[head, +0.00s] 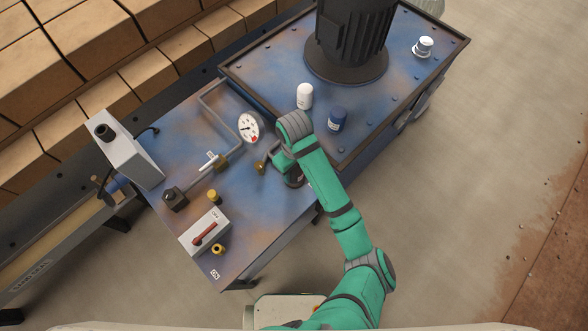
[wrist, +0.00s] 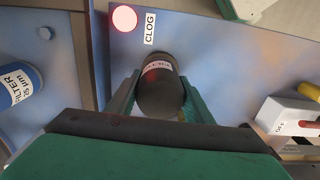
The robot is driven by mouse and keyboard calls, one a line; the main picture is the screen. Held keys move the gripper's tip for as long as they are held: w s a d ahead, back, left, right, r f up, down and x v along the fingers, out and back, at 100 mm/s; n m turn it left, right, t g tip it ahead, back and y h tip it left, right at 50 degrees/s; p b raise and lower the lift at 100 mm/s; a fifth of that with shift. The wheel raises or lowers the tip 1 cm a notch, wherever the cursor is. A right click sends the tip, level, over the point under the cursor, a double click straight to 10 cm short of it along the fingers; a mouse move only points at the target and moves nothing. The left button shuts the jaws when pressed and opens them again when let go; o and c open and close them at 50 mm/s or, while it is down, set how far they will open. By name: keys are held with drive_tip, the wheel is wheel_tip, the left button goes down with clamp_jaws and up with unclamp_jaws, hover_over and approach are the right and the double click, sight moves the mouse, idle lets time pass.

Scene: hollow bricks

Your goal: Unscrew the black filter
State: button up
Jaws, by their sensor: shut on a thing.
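The black filter (wrist: 160,95) is a dark, rounded canister with a pale label band around it. It sits between the two green fingers of my gripper (wrist: 160,88) in the wrist view, and the fingers are shut on its sides. In the head view the black filter (head: 294,181) is mostly hidden under my gripper (head: 287,163), above the lower right part of the blue bench. Its threaded end is hidden. A round, pinkish-red lamp (wrist: 124,17) beside a CLOG label glows near the black filter in the wrist view.
A blue filter (head: 337,119) and a white filter (head: 304,96) stand on the raised blue deck, near a large black motor (head: 352,45). A gauge (head: 248,127), bent pipe and valve lie left of my wrist. A red-handled switch box (head: 205,232) stands at the bench's front.

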drive_tip(key=shift+n, duration=1.4)
drive_tip(key=shift+n, duration=1.4)
drive_tip(key=n, duration=0.2)
drive_tip(key=shift+n, duration=0.4)
drive_tip(key=shift+n, duration=1.5)
